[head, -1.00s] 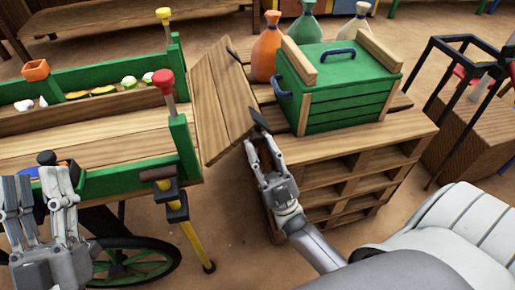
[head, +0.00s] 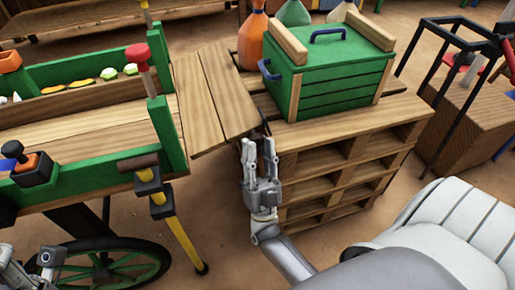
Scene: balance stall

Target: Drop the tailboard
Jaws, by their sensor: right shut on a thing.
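The tailboard (head: 213,98) is a plank panel at the right end of the green-sided cart (head: 95,172). It slopes slightly, spanning from the cart bed toward the pallet stack (head: 345,135). My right gripper (head: 259,150) is at the tailboard's near right corner, shut on its edge; its fingers hide the exact contact. A dark tab shows at that corner just above the fingers. My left gripper (head: 35,262) is at the bottom left, cut off by the picture edge, apart from the tailboard; its fingers cannot be made out.
A red-topped post (head: 140,62) and a yellow prop leg (head: 180,235) are at the cart's end. A black-framed stand (head: 450,90) is at the right.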

